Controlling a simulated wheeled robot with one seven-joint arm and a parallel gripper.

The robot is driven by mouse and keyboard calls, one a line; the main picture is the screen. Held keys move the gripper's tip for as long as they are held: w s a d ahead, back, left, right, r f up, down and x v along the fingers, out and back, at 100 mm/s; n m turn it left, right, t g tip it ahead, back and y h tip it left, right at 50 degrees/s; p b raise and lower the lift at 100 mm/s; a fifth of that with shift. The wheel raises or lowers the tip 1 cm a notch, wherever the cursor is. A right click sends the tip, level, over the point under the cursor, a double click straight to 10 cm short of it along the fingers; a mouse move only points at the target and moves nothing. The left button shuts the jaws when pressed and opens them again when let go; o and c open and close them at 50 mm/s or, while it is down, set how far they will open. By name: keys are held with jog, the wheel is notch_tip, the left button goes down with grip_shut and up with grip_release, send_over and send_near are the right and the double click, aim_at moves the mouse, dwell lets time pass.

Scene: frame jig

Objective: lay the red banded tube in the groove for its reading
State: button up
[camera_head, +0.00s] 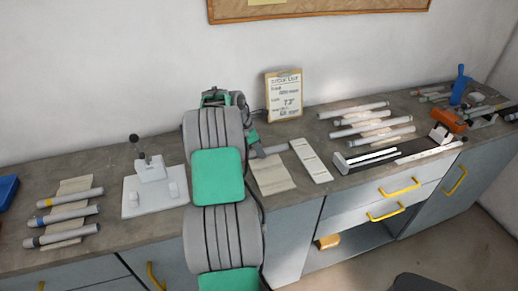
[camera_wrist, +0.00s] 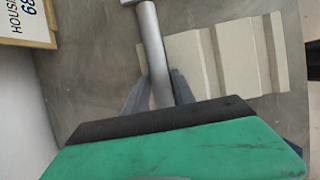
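My gripper (camera_wrist: 158,78) has a finger on each side of a plain grey tube (camera_wrist: 154,45), both seeming to touch it. In the head view this tube (camera_head: 271,151) points right from my gripper, near the counter's back. I see no red band on it; part is hidden by my gripper.
A beige sheet (camera_head: 273,175) lies in front of the tube. Several banded tubes (camera_head: 65,214) lie at left beside a white stand with a lever (camera_head: 150,168). Several pale tubes (camera_head: 372,121) and a black-and-white rail jig (camera_head: 370,160) are at right. A blue-handled tool (camera_head: 460,84) stands farther right.

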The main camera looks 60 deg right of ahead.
jog(key=o, duration=0.3)
jog(key=shift+f, duration=0.1)
jog(key=shift+o, duration=0.2)
jog(key=shift+a, duration=0.1)
jog(key=v, duration=0.8)
jog(key=w+a+r+m+t, duration=0.1)
jog(key=w+a+r, duration=0.25)
jog(key=a, duration=0.35)
jog(key=w+a+r+m+t, duration=0.15)
jog(key=w+a, duration=0.25)
jog(key=a, duration=0.4)
jog(key=w+a+r+m+t, duration=0.1)
jog(key=w+a+r, duration=0.3)
jog(key=a, duration=0.3)
jog(key=s+a+f+m+t+y, duration=0.1)
jog(key=s+a, duration=0.1)
jog(key=a, duration=0.8)
jog(key=s+a+m+t+y, duration=0.1)
jog(key=s+a+m, duration=0.1)
jog(key=a, duration=0.8)
jog(key=s+a+f+m+t+y, duration=0.1)
jog(key=s+a+m, duration=0.1)
jog(key=a, duration=0.9)
jog(key=shift+s+f+y, duration=0.3)
jog(key=shift+s+f, duration=0.1)
jog(key=shift+s, duration=0.35)
